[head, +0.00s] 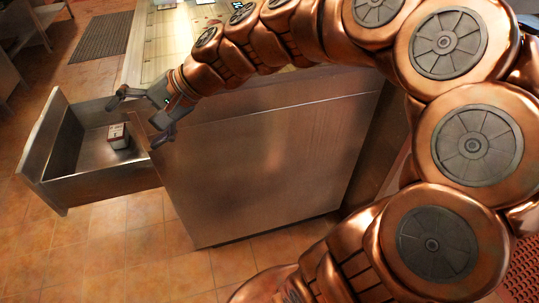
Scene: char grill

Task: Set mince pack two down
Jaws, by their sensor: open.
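A small white and red-brown pack (118,136), which looks like a mince pack, sits on the floor of the open metal drawer (58,190). Its label is too small to read, so I cannot tell which pack it is. My gripper (138,118) is open and empty, its two fingers spread near the drawer's right end. One finger reaches over the drawer and the other is beside the cabinet's near corner.
The steel cabinet (260,150) stands to the right of the drawer, with a worktop (150,50) on top, partly hidden by my arm. A dark floor mat (102,37) lies at the back left. Tiled floor (120,245) is clear in front.

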